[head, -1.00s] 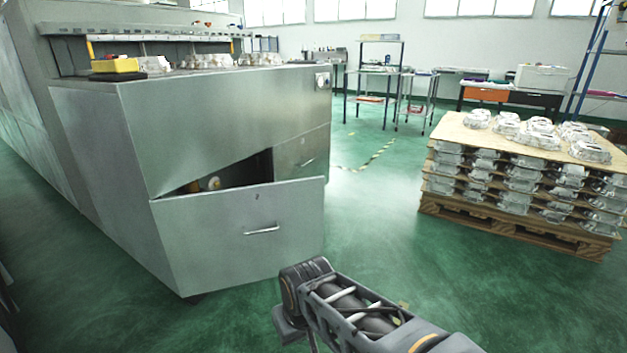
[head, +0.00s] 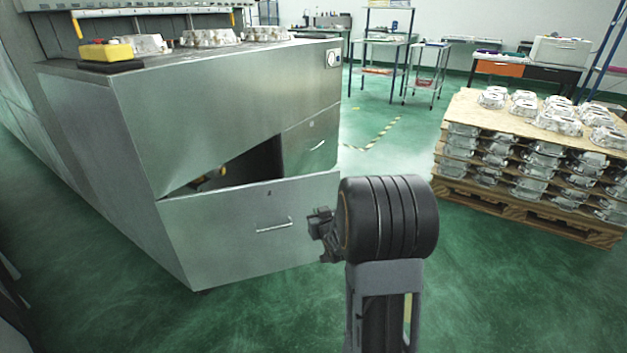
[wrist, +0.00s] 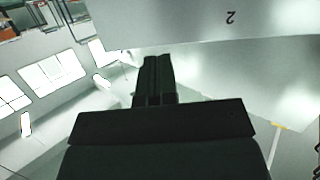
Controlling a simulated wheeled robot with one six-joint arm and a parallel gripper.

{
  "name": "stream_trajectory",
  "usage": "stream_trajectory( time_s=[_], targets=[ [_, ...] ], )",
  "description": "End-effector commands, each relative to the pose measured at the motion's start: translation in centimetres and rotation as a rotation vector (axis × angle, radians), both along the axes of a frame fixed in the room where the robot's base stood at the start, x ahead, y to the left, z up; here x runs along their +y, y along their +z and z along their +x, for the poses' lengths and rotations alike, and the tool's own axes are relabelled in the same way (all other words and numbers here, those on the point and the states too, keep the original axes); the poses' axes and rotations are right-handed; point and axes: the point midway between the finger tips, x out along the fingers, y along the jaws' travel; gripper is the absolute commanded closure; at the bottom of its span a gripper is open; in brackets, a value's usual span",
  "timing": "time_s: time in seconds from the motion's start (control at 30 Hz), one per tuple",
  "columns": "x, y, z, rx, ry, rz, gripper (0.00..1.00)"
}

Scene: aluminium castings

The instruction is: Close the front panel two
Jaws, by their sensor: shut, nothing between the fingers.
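The front panel two (head: 235,228) is a grey metal panel with a small "2" and a bar handle (head: 274,226), low on the machine. It stands open, its right side swung out, with a dark gap above it. In the wrist view the panel (wrist: 200,22) spans the top, its "2" upside down. My gripper (head: 321,222) is just right of the panel's handle in the head view, partly hidden by my wrist. In the wrist view my gripper (wrist: 155,62) is shut and empty, its tips close to the panel's edge; contact cannot be told.
The machine (head: 230,110) has castings and a yellow block (head: 106,51) on top. A pallet of castings (head: 530,150) stands at right. Green floor (head: 480,290) is clear in front.

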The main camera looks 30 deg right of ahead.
Motion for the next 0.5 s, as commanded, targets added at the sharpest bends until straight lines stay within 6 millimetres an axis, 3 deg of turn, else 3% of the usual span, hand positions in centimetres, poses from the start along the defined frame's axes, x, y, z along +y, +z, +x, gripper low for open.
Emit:
stream_trajectory(
  time_s=[0.2, 0.37, 0.5],
  targets=[
    [-2.6, 0.4, 0.2, -0.192, 0.014, -0.009, 1.0],
    [-3.2, 0.5, 0.4, -0.257, 0.024, -0.011, 1.0],
    [-3.6, 0.4, 1.9, -0.273, 0.027, -0.013, 1.0]
  ],
)
